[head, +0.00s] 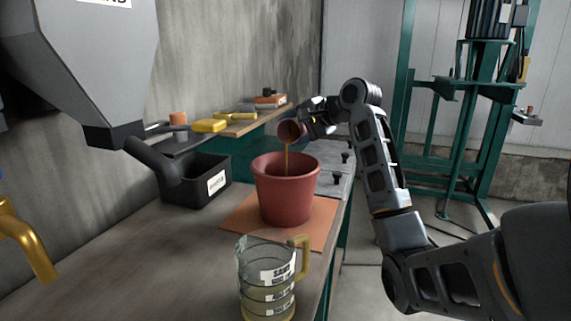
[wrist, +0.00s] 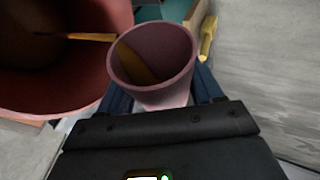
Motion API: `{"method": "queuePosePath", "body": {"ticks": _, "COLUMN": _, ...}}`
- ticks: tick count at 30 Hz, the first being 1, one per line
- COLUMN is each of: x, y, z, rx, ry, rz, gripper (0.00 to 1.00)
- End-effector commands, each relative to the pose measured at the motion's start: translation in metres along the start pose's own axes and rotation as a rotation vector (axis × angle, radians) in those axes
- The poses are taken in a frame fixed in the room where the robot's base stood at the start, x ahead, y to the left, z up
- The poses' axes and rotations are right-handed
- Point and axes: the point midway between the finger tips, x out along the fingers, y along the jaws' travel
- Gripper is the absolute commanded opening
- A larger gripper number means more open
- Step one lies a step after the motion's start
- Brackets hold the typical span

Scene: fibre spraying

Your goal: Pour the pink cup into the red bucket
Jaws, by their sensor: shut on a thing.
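The red bucket (head: 284,195) stands upright on an orange mat (head: 245,222) on the workbench. My gripper (head: 310,122) is shut on the pink cup (head: 291,131) and holds it tilted above the bucket's right rear rim. A thin amber stream (head: 286,158) runs from the cup down into the bucket. In the wrist view the pink cup (wrist: 170,55) still has some amber liquid (wrist: 135,63) inside, and the stream leaves over its lip toward the red bucket (wrist: 85,80). The bucket's bottom is dark, so its contents are hard to see.
A clear measuring jug (head: 265,280) with a yellow handle stands in front of the bucket. A black labelled bin (head: 195,182) is behind left. A grey hopper (head: 85,60) and a brass tap (head: 28,245) hang at left. A green metal stand (head: 465,120) is at right.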

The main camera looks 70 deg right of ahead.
Motion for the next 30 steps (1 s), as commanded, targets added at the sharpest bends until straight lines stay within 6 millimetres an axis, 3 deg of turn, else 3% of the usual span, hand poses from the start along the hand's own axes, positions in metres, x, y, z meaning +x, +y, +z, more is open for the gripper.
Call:
{"method": "queuePosePath", "body": {"ticks": 10, "x": -0.001, "y": -0.001, "z": 0.001, "rx": -0.021, "ry": 0.013, "rz": -0.009, "gripper": 0.28}}
{"method": "queuePosePath", "body": {"ticks": 18, "x": 0.003, "y": -0.011, "z": -0.02, "rx": 0.167, "ry": -0.103, "rz": 0.071, "gripper": 0.28}}
{"method": "queuePosePath", "body": {"ticks": 30, "x": 0.007, "y": -0.002, "z": -0.019, "rx": 0.249, "ry": -0.153, "rz": 0.104, "gripper": 0.28}}
